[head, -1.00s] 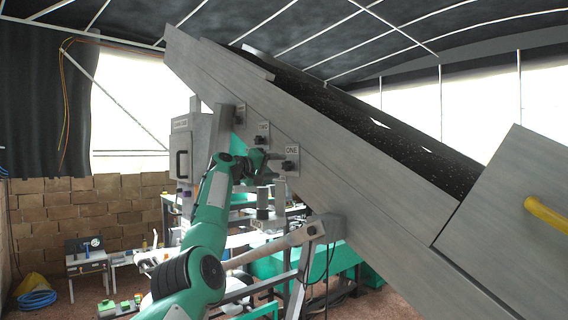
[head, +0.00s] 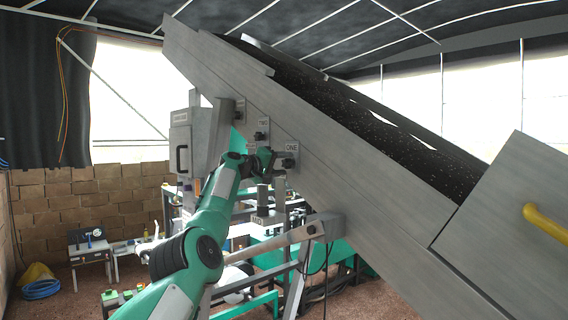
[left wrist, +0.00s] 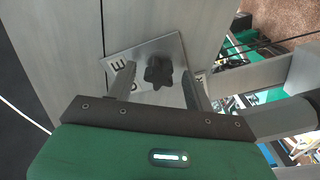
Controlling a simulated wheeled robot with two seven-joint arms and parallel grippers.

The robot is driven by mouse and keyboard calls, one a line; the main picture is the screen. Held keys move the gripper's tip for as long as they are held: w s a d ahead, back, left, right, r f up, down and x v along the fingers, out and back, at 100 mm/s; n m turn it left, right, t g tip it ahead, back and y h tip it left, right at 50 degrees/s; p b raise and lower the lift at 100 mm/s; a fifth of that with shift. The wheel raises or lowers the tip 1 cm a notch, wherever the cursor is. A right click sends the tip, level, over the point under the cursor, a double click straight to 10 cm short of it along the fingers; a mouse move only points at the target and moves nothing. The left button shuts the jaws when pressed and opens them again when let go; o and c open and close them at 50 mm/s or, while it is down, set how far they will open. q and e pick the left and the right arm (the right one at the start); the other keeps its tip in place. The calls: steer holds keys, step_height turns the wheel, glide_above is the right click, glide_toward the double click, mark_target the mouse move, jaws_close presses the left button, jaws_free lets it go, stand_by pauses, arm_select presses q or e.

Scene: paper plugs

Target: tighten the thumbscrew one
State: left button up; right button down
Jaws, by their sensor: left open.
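The thumbscrew one (head: 288,163) is a dark knob on a light plate under the label "ONE", on the side of the sloping conveyor. In the left wrist view the dark lobed knob (left wrist: 158,70) stands in front of its plate (left wrist: 174,46). My left gripper (head: 274,162) is at the plate, just left of the knob in the head view. In the left wrist view its open fingers (left wrist: 157,82) are on either side of the knob, with gaps showing; I see no contact. My right gripper is not in view.
Thumbscrew two (head: 260,136) is up and left along the sloping conveyor side (head: 360,185). A grey control box (head: 182,150) stands left of it. A grey bracket (head: 325,226) and frame bars are below my left gripper.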

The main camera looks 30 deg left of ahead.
arm_select(q)
steer(key=c, duration=0.9)
steer(key=shift+c, duration=0.2)
steer(key=shift+c, duration=1)
steer(key=shift+m, duration=1.7)
steer(key=o, duration=1.1)
steer(key=shift+o, duration=0.2)
